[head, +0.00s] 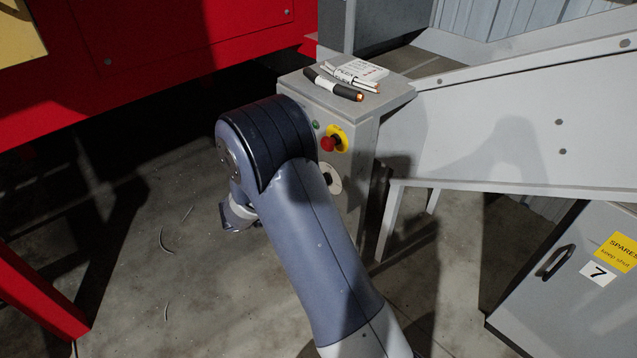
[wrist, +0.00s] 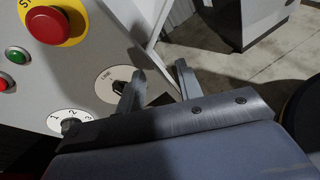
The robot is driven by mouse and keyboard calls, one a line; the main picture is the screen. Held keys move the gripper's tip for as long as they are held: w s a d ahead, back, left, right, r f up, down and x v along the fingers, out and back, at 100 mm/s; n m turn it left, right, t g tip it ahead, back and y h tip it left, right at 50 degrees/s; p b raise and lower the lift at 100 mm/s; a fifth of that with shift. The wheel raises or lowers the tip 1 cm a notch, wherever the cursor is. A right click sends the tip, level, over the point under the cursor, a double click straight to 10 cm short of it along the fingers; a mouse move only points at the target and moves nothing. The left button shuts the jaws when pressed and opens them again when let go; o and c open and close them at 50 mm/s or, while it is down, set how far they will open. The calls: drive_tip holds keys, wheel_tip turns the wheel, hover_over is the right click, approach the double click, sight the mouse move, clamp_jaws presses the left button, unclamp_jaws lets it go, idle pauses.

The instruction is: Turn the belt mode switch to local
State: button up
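The control box (head: 345,125) carries a round cream dial plate with a dark knob, partly behind my arm in the head view (head: 331,178). In the wrist view this dial plate (wrist: 106,80) shows a black knob (wrist: 119,87) and small lettering that I cannot read surely; one finger covers its right part. The knob's exact setting is unclear. My gripper (wrist: 160,80) is open, with a gap between its fingers and nothing between them. Its left finger overlaps the dial in the picture; I cannot tell whether it touches. In the head view, my gripper (head: 238,215) is partly hidden by my arm.
A red stop button (wrist: 55,25) on a yellow ring, a green button (wrist: 18,56), a red button (wrist: 5,83) and a 1-2-3 dial (wrist: 70,120) share the panel.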

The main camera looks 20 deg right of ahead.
drive_tip(key=w+a+f+n+t+h, duration=0.2)
drive_tip(key=w+a+f+n+t, duration=0.25)
drive_tip(key=w+f, duration=0.2)
drive_tip(key=w+x, duration=0.1)
drive_tip(key=x, duration=0.9)
drive_tip(key=shift+r+n, duration=0.45)
drive_tip(key=shift+a, duration=0.15)
clamp_jaws()
